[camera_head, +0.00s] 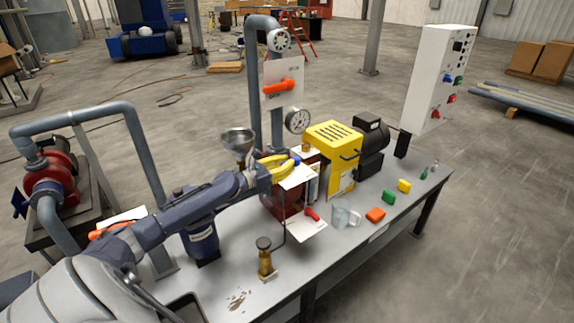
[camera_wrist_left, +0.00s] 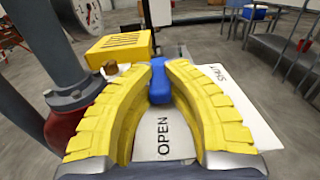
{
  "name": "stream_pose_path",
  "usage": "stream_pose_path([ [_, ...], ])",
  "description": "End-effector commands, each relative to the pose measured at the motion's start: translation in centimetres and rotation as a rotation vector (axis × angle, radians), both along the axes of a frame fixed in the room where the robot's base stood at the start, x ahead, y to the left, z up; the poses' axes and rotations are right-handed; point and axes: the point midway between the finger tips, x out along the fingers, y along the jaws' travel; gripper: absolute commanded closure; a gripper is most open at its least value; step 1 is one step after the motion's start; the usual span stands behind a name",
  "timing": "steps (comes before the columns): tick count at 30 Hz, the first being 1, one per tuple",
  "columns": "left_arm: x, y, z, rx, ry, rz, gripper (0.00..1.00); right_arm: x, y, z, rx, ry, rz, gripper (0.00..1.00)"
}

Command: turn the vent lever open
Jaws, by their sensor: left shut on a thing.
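My left gripper (camera_head: 281,165) reaches in from the left over the bench, its yellow fingers at a white plate beside the yellow machine. In the left wrist view, the yellow fingers (camera_wrist_left: 159,82) are shut on the blue vent lever (camera_wrist_left: 158,66), which shows between their tips. The white label plate (camera_wrist_left: 165,137) lies beyond the fingers. The word OPEN reads between the fingers, and SHUT is on the part of the plate right of them. In the head view the fingers mostly hide the lever. My right gripper is not in view.
A funnel (camera_head: 237,142) stands just behind my left wrist. A pipe with a red-orange lever (camera_head: 278,88) and a gauge (camera_head: 298,120) rises behind. The yellow machine (camera_head: 336,140) is close on the right. A brass fitting (camera_head: 265,262) and a clear jug (camera_head: 343,214) stand in front.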

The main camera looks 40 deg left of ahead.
Motion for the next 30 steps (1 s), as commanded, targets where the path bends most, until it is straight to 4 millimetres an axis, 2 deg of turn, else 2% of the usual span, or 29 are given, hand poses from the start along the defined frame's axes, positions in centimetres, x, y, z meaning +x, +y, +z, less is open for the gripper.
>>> stream_pose_path([
  [1,0.2,0.3,0.9,-0.001,-0.013,0.004,1.0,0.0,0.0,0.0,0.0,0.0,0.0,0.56],
  [5,0.2,0.3,1.0,-0.002,-0.014,0.005,1.0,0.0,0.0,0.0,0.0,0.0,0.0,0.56],
  [6,0.2,0.3,1.0,-0.002,-0.014,0.005,0.85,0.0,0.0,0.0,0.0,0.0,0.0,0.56],
  [13,0.1,0.2,0.6,-0.001,-0.008,0.004,0.59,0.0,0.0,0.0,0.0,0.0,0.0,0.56],
  [23,-0.1,0.2,0.3,0.0,-0.004,0.003,0.58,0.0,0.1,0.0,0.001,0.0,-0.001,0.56],
  [30,-1.8,0.7,0.1,0.0,-0.001,0.003,0.58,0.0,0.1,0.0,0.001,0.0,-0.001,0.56],
])
